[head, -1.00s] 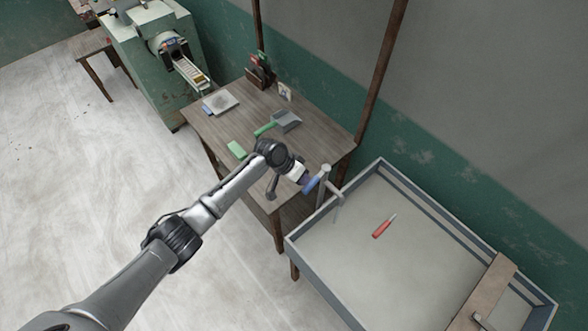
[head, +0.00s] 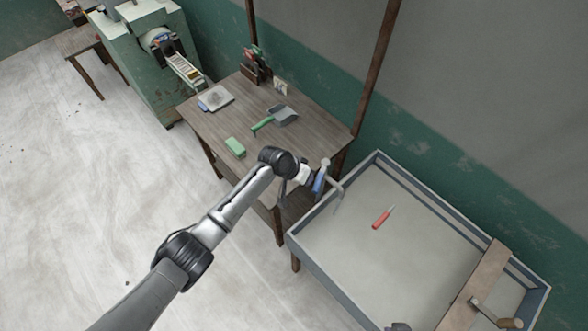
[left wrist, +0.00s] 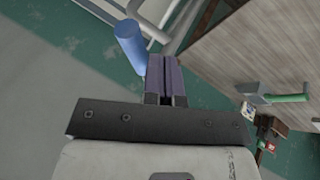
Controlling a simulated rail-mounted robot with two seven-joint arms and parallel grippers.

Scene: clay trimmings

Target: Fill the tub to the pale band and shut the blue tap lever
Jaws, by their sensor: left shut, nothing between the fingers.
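The tub (head: 360,296) is the wide grey trough with blue-grey walls at the right of the head view. Lighter and darker bands run along its inner back wall; I cannot tell the fill level. My left gripper (head: 311,180) is shut and empty beside the lever. In the wrist view its purple-grey fingers (left wrist: 165,78) lie just right of the lever; contact is unclear.
A board (head: 474,287) with a wooden-handled tool (head: 496,313) spans the tub's right end. The wooden table (head: 231,114) holds a green block (head: 235,147) and a dustpan (head: 283,115).

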